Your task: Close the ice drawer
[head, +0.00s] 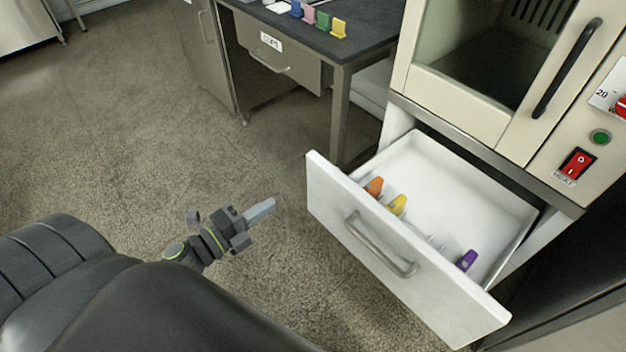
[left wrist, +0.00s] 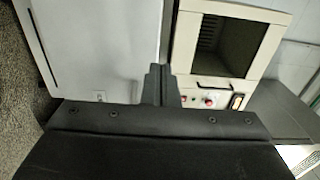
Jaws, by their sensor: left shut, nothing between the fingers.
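The ice drawer (head: 400,255) is a white drawer pulled well out from under a cream cabinet. Its front panel carries a grey bar handle (head: 380,245). Inside lie an orange item (head: 374,187), a yellow item (head: 398,205) and a purple item (head: 467,260) near the front wall. My left gripper (head: 262,211) is shut and empty, in front of the drawer and to its left, apart from the panel. The left gripper's fingers also show in the left wrist view (left wrist: 158,85). My right gripper is not in view.
The cream cabinet (head: 480,110) above has a glass door with a black handle (head: 567,68), a green button and a red switch (head: 577,164). A dark-topped desk (head: 310,50) with several coloured clips (head: 322,22) stands behind. The floor (head: 130,130) at left is clear.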

